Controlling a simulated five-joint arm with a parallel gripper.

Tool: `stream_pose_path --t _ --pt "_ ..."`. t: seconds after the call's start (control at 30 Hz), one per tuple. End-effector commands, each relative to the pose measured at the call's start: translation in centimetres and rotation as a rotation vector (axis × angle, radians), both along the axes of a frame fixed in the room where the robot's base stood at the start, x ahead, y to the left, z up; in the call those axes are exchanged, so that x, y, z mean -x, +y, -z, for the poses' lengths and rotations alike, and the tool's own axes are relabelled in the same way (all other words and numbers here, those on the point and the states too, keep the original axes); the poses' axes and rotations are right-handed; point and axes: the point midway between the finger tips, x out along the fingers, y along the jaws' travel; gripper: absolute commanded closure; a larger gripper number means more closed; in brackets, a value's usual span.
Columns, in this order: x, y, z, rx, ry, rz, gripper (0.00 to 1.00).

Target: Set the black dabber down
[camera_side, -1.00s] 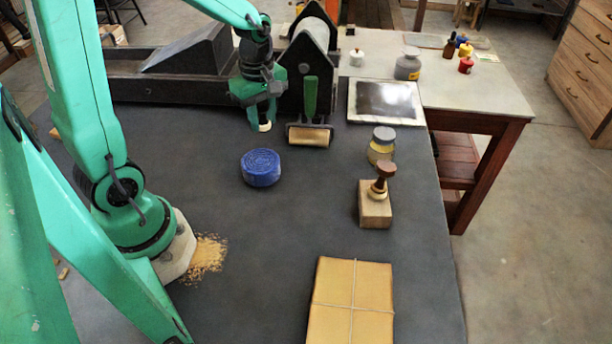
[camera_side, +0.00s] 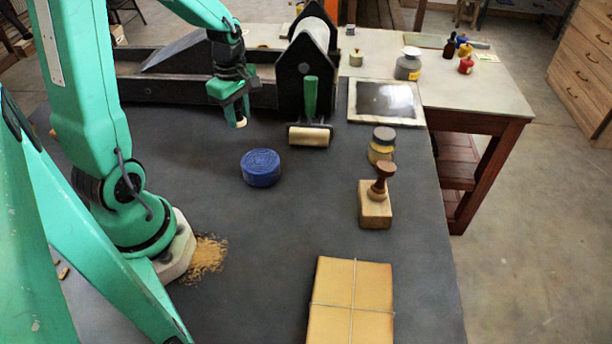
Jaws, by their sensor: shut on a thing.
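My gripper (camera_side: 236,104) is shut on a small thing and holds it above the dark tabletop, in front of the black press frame. Only a pale, rounded end of this thing, taken as the black dabber (camera_side: 241,122), shows below the jaws. The rest of it is hidden by the green jaws, and no black part can be told apart. The pale end appears clear of the tabletop.
Bare tabletop lies left of the tin.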

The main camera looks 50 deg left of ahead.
Motion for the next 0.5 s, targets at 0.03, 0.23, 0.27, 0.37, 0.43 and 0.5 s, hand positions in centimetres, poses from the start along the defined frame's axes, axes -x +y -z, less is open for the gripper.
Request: stream_pose_path --t 0.03,0.23,0.27,0.37,0.43,0.5 --pt "0.2 0.9 0.5 0.001 0.003 -0.005 0.94" --pt "0.4 4.1 2.5 0.001 0.002 -0.004 0.94" --pt "0.5 4.6 2.8 0.000 0.002 -0.004 0.94" --pt "0.6 6.0 3.6 -0.001 0.001 -0.003 0.94" --pt "0.7 6.7 4.0 -0.001 0.001 -0.002 0.94" --pt "0.7 7.2 4.3 -0.001 0.001 -0.001 0.94"
